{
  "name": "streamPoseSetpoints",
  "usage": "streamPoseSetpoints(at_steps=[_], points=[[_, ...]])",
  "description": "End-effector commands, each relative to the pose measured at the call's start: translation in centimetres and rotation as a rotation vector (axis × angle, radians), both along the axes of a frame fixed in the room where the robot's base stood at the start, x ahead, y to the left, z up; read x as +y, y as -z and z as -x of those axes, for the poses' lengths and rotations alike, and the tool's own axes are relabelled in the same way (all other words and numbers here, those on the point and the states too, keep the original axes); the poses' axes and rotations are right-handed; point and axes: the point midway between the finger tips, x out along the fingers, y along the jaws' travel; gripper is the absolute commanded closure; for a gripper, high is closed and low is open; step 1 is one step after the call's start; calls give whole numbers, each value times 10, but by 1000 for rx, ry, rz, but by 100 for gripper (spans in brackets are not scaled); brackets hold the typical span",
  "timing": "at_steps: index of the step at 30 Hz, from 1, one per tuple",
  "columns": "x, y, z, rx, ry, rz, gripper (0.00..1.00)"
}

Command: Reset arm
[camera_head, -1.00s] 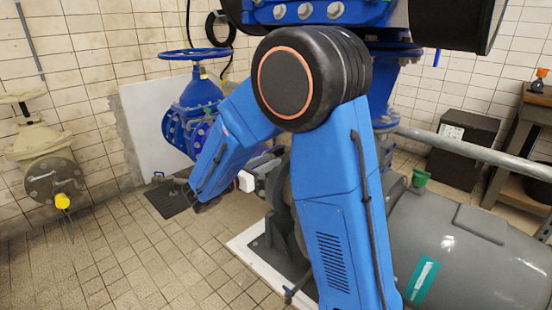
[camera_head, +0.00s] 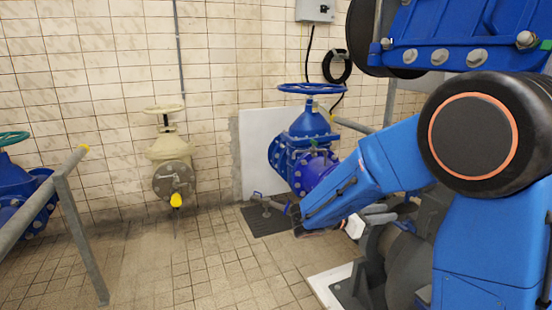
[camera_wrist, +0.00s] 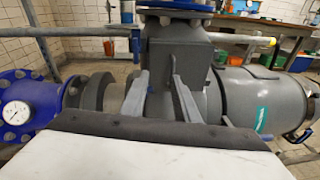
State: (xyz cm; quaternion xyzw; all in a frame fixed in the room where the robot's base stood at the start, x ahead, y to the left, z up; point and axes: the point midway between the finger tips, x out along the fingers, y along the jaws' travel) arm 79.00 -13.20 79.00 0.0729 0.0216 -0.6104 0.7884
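My blue arm, with a black and orange-ringed joint, fills the right of the head view. Its forearm reaches down to the left, in front of the grey pump. The dark wrist end is near the blue valve in the picture, but I cannot make out the gripper's fingertips. In the wrist view, a white surface with a dark edge fills the bottom. I see nothing held. The task names no other object.
A blue valve (camera_head: 300,155) with a handwheel stands by the wall. A beige valve (camera_head: 170,165) is left of it. A grey railing (camera_head: 80,235) and another blue valve (camera_head: 22,195) stand far left. The tiled floor (camera_head: 190,265) is clear. A pressure gauge (camera_wrist: 16,113) shows in the wrist view.

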Motion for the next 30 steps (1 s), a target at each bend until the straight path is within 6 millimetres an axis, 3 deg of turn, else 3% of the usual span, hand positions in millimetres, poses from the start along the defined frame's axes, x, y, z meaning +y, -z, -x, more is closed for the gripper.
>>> streamPoseSetpoints(at_steps=[6, 13, 20, 30], points=[[-35, 2, 68, -134, 164, -248, 72], [-48, 13, 136, -298, 339, -507, 72], [-42, 27, 193, -480, 515, -761, 72], [-7, 40, 256, -774, 773, -1131, 72]])
